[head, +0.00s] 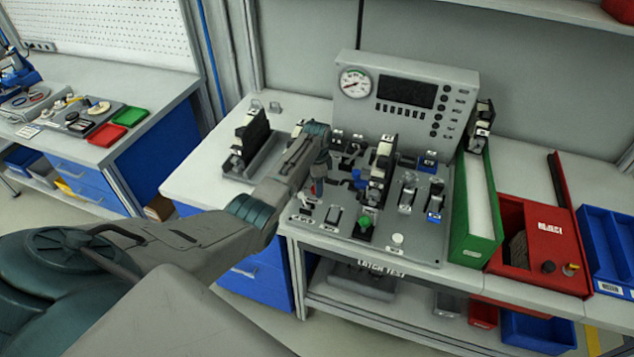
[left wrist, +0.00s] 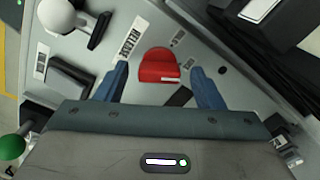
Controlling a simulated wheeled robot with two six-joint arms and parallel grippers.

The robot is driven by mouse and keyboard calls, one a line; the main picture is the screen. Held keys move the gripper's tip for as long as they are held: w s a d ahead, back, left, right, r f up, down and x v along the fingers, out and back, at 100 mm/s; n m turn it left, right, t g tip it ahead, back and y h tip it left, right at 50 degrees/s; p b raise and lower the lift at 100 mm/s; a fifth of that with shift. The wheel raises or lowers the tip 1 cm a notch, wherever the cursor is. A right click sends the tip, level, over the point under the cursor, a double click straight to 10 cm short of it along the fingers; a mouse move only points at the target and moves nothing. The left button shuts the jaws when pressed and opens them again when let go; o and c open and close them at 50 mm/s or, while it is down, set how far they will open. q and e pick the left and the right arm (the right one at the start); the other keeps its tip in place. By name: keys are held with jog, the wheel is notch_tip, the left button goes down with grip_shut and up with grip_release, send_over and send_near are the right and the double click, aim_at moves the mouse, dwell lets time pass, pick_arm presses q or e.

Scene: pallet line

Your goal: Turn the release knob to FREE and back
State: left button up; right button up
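The red release knob (left wrist: 158,66) sits on the grey panel in the left wrist view, beside a label reading RELEASE (left wrist: 130,36). My left gripper (left wrist: 160,78) is open, with its two blue fingers apart on either side of the knob. Gaps show between the fingers and the knob. In the head view my left gripper (head: 318,185) points down over the left part of the panel (head: 385,253), and it largely hides the knob there. I cannot read the FREE mark or tell the knob's setting. My right gripper is not in view.
A green button (head: 365,221) and several levers and clamps stand on the panel close to the gripper. An upright console with a round gauge (head: 355,83) rises behind. A green bin (head: 477,247) and a red box (head: 545,255) stand to the right.

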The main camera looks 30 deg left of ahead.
pick_arm(q)
notch_tip(320, 180, up, 11)
jog(key=b, duration=0.3)
dwell(0.4)
jog(key=shift+s+f, duration=0.1)
jog(key=shift+f, duration=0.1)
